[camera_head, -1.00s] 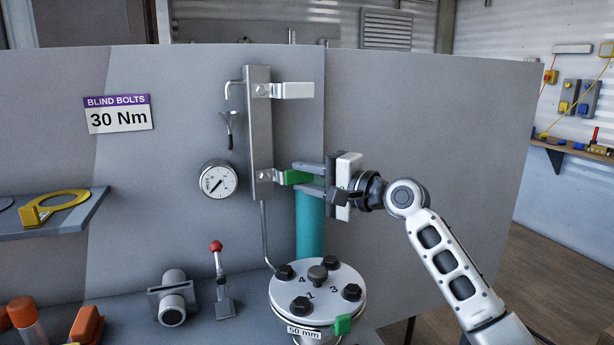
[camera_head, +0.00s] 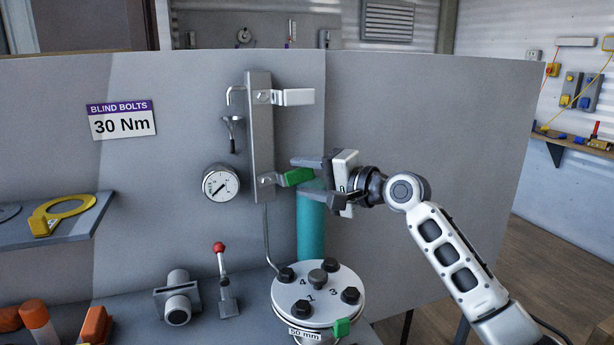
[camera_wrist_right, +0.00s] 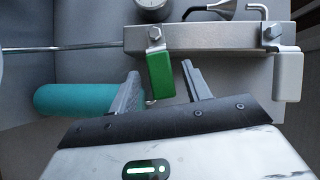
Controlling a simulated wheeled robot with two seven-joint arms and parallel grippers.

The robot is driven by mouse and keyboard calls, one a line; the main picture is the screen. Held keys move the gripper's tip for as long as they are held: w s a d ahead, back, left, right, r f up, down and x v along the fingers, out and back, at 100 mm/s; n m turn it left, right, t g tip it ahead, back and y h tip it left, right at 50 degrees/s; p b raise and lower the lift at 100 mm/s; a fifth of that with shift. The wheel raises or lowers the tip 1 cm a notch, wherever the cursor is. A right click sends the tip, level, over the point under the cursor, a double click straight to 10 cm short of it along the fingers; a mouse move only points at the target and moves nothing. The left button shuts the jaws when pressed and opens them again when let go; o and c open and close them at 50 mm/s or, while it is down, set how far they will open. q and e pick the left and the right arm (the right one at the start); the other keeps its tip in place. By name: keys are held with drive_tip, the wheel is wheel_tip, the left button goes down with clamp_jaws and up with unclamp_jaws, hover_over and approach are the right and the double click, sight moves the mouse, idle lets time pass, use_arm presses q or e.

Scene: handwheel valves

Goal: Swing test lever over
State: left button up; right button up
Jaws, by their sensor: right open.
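The green lever (camera_head: 296,177) sits at the lower end of an upright grey metal bar (camera_head: 260,135) and points right, tilted slightly upward. My right gripper (camera_head: 306,180) comes from the right and is open, with one finger above the green lever and one below. In the right wrist view the green lever (camera_wrist_right: 161,77) reaches between the two spread fingers (camera_wrist_right: 163,88), with gaps on both sides. A white lever (camera_head: 294,97) is at the bar's upper end and points right; it also shows in the right wrist view (camera_wrist_right: 288,77). My left gripper is not in view.
A pressure gauge (camera_head: 221,183) is left of the bar. A teal cylinder (camera_head: 311,228) stands below the gripper, behind a bolted round flange (camera_head: 318,296). A red-knobbed lever (camera_head: 222,275) is lower left. The panel right of the bar is bare.

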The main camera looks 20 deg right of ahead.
drive_tip(key=s+p, duration=0.1)
drive_tip(key=s, duration=0.1)
drive_tip(key=shift+s+d+r, duration=0.1)
drive_tip(key=shift+s+r, duration=0.05)
drive_tip(key=shift+s, duration=0.25)
use_arm(q)
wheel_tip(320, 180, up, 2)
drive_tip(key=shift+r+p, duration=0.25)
drive_tip(key=shift+p, duration=0.35)
use_arm(e)
drive_tip(key=s, duration=0.2)
drive_tip(key=shift+s, duration=0.4)
use_arm(q)
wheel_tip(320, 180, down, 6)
drive_tip(key=b, duration=0.4)
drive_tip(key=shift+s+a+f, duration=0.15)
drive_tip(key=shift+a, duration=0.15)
use_arm(e)
drive_tip(key=v, duration=1.6)
